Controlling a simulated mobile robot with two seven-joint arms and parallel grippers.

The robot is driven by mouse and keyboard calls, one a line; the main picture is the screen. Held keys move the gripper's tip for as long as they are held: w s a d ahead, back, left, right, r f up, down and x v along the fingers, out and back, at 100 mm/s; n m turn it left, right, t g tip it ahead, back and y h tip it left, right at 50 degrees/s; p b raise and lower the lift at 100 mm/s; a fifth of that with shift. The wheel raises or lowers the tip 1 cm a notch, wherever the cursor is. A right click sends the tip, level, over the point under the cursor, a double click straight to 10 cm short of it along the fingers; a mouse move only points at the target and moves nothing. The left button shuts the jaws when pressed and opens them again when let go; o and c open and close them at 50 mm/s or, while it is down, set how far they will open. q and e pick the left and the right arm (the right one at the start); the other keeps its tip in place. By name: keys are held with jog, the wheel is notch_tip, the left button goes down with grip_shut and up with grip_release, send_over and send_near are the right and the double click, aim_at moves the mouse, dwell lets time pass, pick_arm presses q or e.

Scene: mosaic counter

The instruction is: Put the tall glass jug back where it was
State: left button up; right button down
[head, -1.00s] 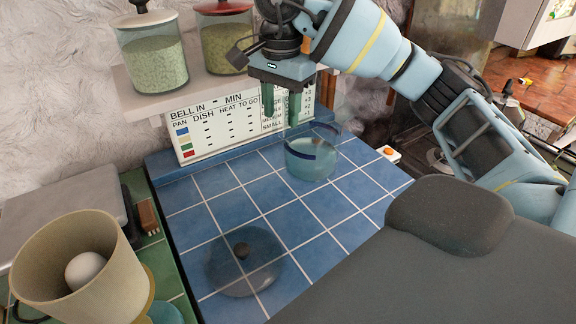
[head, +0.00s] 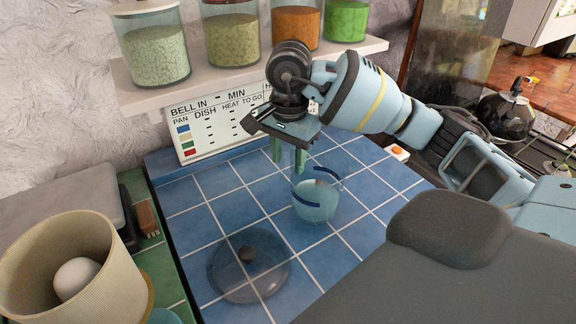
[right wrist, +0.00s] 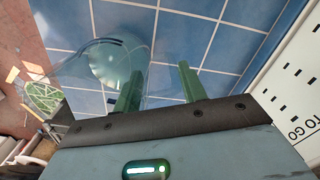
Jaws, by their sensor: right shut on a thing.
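The tall glass jug (head: 318,200) is clear, with dark blue bands and a pale blue-green lower part. It is over the blue tiled counter (head: 205,192), roughly upright; I cannot tell whether its base touches the tiles. My right gripper (head: 288,165) points down at its far left side, shut on the jug's thin glass wall. In the right wrist view the jug (right wrist: 115,62) spreads left of and beyond the green fingers (right wrist: 160,92). The exact contact on the clear glass is hard to see. My left gripper is not in view.
A beige pot (head: 115,262) holding a white ball stands at left. A shelf with several jars (head: 240,40) hangs behind, above a printed sign (head: 210,125). Tiles between lid and jug are clear.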

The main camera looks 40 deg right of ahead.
notch_tip(320, 180, down, 3)
jog(key=shift+r, duration=0.15)
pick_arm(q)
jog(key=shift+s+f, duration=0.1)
pick_arm(e)
jog(key=c, duration=0.8)
grip_release()
jog(key=shift+r, duration=0.4)
notch_tip(320, 180, up, 11)
jog(key=shift+s+f+p, duration=0.1)
jog(key=shift+p, duration=0.55)
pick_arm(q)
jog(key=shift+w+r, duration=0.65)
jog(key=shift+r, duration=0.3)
pick_arm(e)
jog(key=shift+r, duration=0.2)
